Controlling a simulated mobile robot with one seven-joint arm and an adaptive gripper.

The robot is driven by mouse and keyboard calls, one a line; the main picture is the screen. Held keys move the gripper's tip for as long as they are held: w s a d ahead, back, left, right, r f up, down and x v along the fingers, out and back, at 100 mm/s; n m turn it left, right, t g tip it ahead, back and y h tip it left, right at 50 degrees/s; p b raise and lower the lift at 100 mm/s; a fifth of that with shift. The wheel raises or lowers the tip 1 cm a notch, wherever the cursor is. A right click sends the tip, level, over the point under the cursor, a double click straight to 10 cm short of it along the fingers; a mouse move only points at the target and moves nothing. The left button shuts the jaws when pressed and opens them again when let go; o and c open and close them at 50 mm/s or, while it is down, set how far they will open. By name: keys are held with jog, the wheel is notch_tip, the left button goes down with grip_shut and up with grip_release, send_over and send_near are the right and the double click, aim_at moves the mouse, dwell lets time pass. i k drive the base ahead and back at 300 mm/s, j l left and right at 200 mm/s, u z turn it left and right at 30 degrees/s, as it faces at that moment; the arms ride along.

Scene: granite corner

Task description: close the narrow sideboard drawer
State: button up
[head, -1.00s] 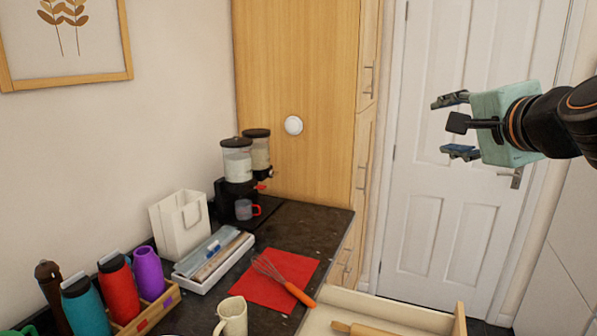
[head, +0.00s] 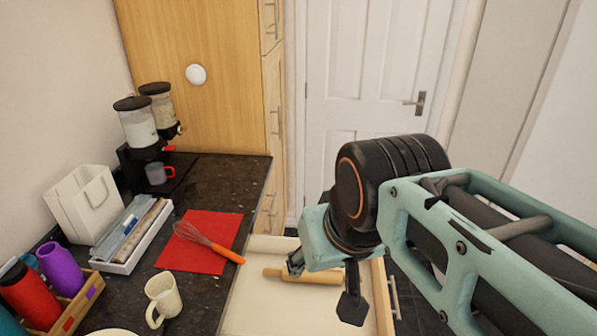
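The drawer (head: 265,312) is pulled out from under the dark countertop, at the bottom middle of the head view. It is pale wood inside, and a rolling pin (head: 305,276) lies in it. A metal bar handle (head: 394,298) shows on the outer side of its front panel. My gripper (head: 322,290) points down over the drawer, near the rolling pin in the picture. My wrist and arm hide much of the gripper and part of the drawer. One dark finger end shows at each side, with no object seen between them; how far apart they stand is unclear.
The countertop (head: 215,178) holds a red mat (head: 200,243) with a whisk (head: 205,241), a cream jug (head: 163,298), a white tray (head: 130,240), a paper bag (head: 83,203) and cereal dispensers (head: 140,122). A tall wooden cupboard (head: 215,100) and white door (head: 365,80) stand behind.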

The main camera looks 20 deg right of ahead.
aim_at(260, 304)
jog(key=l+u, duration=0.1)
jog(key=l, duration=0.35)
jog(key=k+l, duration=0.15)
jog(key=l, duration=0.25)
jog(key=l+u, duration=0.15)
jog(key=l, duration=0.3)
jog(key=k+l, duration=0.15)
jog(key=l, duration=0.25)
jog(key=l+z, duration=0.1)
jog(key=z, duration=0.2)
jog(key=k+l+z, duration=0.1)
jog(key=z, duration=0.25)
jog(key=j+z, duration=0.15)
jog(key=j, duration=0.15)
